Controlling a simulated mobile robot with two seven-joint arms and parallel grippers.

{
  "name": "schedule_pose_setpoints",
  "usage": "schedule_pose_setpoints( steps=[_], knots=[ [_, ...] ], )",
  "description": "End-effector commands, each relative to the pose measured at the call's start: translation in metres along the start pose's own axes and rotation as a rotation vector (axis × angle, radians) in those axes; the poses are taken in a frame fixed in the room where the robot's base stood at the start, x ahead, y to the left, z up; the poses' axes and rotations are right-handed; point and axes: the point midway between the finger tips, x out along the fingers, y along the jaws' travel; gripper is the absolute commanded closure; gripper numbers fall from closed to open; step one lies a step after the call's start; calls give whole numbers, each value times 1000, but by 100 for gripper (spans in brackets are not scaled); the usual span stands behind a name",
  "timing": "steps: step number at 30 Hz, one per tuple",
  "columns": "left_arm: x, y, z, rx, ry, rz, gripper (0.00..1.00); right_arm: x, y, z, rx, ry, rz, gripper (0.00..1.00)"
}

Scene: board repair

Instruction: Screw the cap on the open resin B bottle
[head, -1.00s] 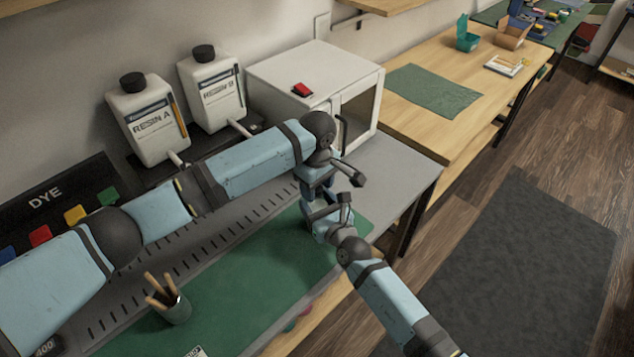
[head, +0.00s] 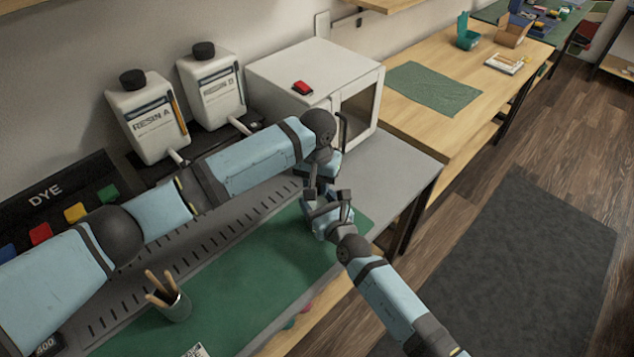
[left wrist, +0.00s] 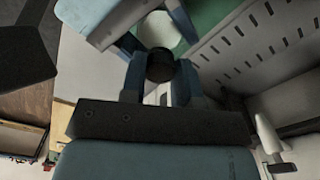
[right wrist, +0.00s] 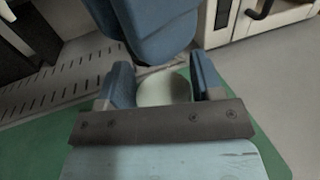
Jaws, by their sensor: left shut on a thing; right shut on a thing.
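My left gripper (left wrist: 159,75) is shut on a black round cap (left wrist: 160,64), seen between its fingers in the left wrist view. A pale bottle (left wrist: 158,32) lies just beyond the cap there, close to it; I cannot tell whether they touch or the thread is engaged. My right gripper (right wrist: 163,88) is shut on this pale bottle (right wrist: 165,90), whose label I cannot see. In the head view the left gripper (head: 320,188) is directly above the right gripper (head: 330,207), over the green mat's far right end. The cap and bottle are hidden there by the grippers.
Large resin A (head: 150,120) and resin B (head: 213,92) containers stand at the back beside a white cabinet (head: 310,70). A cup of wooden sticks (head: 172,305) stands on the green mat (head: 240,290). The grey bench right of the grippers is clear.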

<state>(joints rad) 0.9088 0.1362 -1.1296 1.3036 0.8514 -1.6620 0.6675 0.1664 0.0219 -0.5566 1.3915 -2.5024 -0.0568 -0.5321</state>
Motion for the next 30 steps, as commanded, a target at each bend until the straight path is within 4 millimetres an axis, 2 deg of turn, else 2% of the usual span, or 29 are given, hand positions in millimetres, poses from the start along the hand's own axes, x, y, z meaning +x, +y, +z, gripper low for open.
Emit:
schedule_pose_setpoints(
  steps=[18,21,26,27,30],
  knots=[
    [1,-1,-1,1432,0,-2,100,0,0,0,0,0,0,100],
    [1,0,0,1597,-1,-1,100,0,0,0,0,0,0,100],
    [1,0,0,1607,-1,0,100,0,0,0,0,0,0,100],
    [1,0,0,1607,0,0,64,0,0,0,0,0,0,100],
    [1,0,0,1606,0,0,41,0,0,0,0,0,0,100]
  ],
)
